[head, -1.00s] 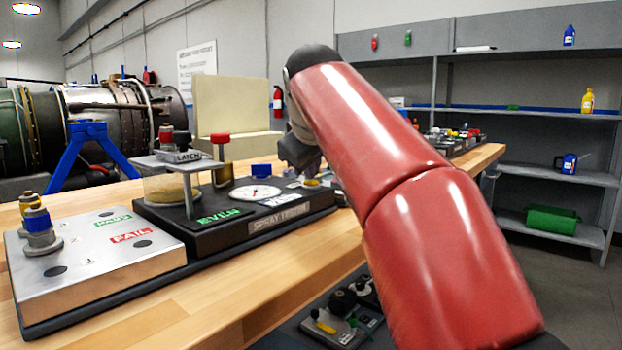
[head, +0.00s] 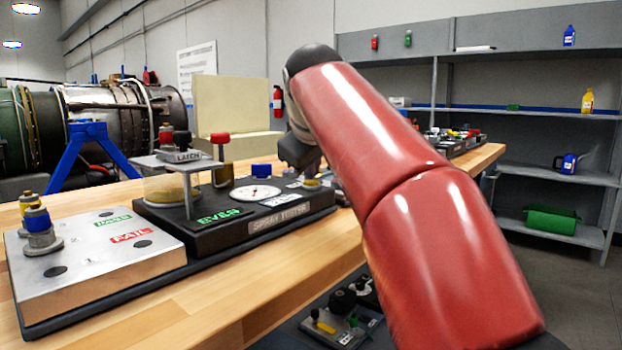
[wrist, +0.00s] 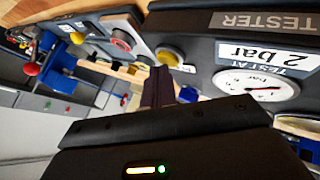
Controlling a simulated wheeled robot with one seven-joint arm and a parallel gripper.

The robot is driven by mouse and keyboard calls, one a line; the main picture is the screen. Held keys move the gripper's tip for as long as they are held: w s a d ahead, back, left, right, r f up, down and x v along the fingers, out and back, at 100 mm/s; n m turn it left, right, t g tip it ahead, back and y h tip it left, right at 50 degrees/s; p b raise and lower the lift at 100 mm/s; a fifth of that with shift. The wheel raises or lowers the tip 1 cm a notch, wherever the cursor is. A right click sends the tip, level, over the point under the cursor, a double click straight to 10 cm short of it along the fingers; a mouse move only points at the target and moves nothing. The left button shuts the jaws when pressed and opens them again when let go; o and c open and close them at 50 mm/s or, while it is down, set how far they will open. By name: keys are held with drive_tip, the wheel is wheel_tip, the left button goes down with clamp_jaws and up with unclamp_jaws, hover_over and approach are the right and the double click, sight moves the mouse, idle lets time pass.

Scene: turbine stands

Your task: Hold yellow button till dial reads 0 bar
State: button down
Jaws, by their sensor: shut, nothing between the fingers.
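The yellow button (head: 311,184) is at the right end of the black spray tester (head: 292,224). It also shows in the wrist view (wrist: 169,54), just beyond my fingertips. The round white dial (head: 255,193) is left of the button in the head view. It appears upside down at the right of the wrist view (wrist: 258,86); its needle shows, but I cannot read its value surely. My gripper (head: 308,172) is shut and empty, its fingers pointing down over the button. In the wrist view the fingertips (wrist: 160,70) are close to it; I cannot tell whether they touch.
A label reading 2 bar (wrist: 267,56) is beside the dial. A blue knob (head: 261,171), a red-topped post (head: 220,150) and a LATCH plate (head: 180,158) stand near it. A metal PASS/FAIL block (head: 90,275) is at the left. Shelves (head: 530,115) stand behind at the right.

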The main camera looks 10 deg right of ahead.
sight(312, 182)
idle(0.3)
drive_tip(key=shift+r+p, duration=0.9)
drive_tip(key=shift+p, duration=0.1)
wheel_tip(312, 182, up, 3)
drive_tip(key=p, duration=0.3)
drive_tip(key=shift+f, duration=0.1)
drive_tip(key=shift+r+p, duration=0.5)
drive_tip(key=shift+r, duration=0.65)
drive_tip(key=shift+f, duration=0.1)
